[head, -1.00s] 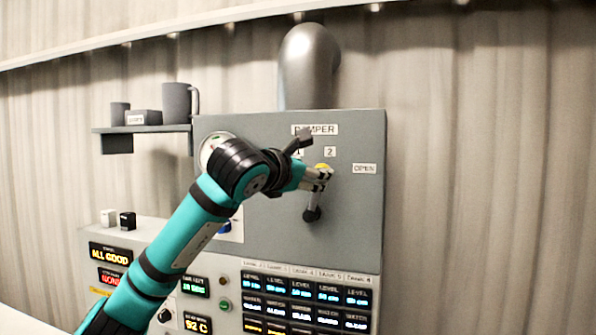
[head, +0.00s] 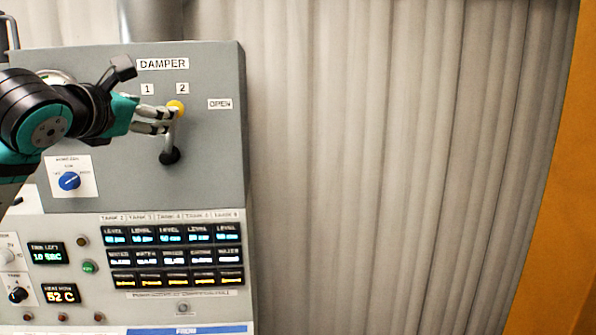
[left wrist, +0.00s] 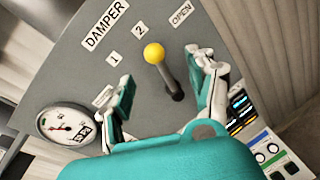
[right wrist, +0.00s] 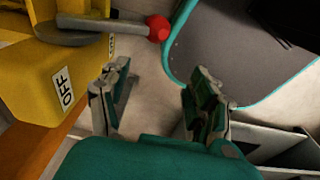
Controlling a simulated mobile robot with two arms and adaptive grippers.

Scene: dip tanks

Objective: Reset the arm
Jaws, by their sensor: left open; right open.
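My left gripper (head: 163,121) is at the damper lever on the grey panel. The lever's yellow knob (head: 177,107) is up near the "2" label, and its black pivot (head: 170,156) is below. In the left wrist view, my left gripper (left wrist: 166,88) is open. The yellow knob (left wrist: 153,54) and dark shaft show between its spread fingers, with gaps to both sides; depth contact cannot be told. My right gripper (right wrist: 160,75) is open and empty in the right wrist view, and it is not in the head view.
The grey damper panel (head: 215,160) carries a blue dial (head: 69,181) and stands above tank displays (head: 173,255). A beige curtain wall (head: 400,170) and an orange upright (head: 560,180) are to the right. A yellow box (right wrist: 60,75) marked OFF, with a red-knobbed lever (right wrist: 158,28), lies near my right gripper.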

